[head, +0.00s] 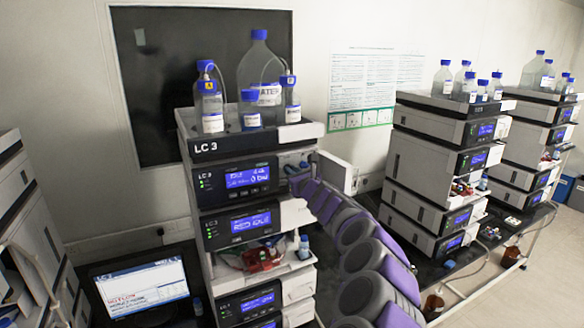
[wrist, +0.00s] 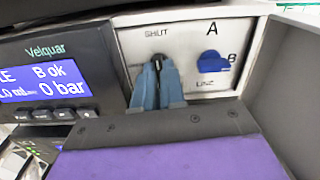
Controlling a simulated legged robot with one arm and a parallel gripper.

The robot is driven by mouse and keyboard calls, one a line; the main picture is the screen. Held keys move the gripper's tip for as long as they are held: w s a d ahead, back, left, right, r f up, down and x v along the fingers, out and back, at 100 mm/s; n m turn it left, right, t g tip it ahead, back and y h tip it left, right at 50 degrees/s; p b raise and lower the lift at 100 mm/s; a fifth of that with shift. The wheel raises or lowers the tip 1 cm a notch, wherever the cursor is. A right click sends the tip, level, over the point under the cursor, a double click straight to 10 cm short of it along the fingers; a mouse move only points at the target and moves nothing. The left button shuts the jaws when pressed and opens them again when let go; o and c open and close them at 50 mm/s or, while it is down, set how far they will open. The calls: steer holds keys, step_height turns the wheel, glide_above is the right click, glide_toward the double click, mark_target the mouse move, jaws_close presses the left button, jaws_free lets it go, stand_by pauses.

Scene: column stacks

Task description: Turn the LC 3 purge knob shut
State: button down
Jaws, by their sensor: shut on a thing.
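The LC 3 stack (head: 245,144) stands left of centre in the head view. The black purge knob (wrist: 156,61) is on the pale panel in the wrist view, below the printed word SHUT. My gripper (wrist: 157,70) has its two blue-grey fingers shut on this knob from below. The fingers hide most of the knob, so I cannot tell its exact angle. In the head view my arm reaches up to the right side of the stack, with my gripper (head: 294,171) small at the upper modules.
A blue knob (wrist: 212,62) with marks A, B and LINE is just right of the purge knob. The pump display (wrist: 40,82) at left reads 0 bar. Bottles (head: 260,80) stand on top of the stack. A grey panel (wrist: 287,95) stands close on the right.

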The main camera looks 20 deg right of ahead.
steer(key=shift+f+m+p, duration=0.25)
steer(key=shift+m+p, duration=0.1)
steer(key=shift+m, duration=0.25)
steer(key=c, duration=1.4)
jaws_free()
steer(key=shift+w, duration=0.15)
steer(key=shift+c, duration=0.2)
steer(key=shift+o, duration=1.1)
steer(key=shift+d+r, duration=0.1)
steer(key=shift+r, duration=0.05)
steer(key=shift+s, duration=0.25)
steer(key=s+b, duration=0.8)
steer(key=s, duration=0.9)
steer(key=shift+d, duration=0.4)
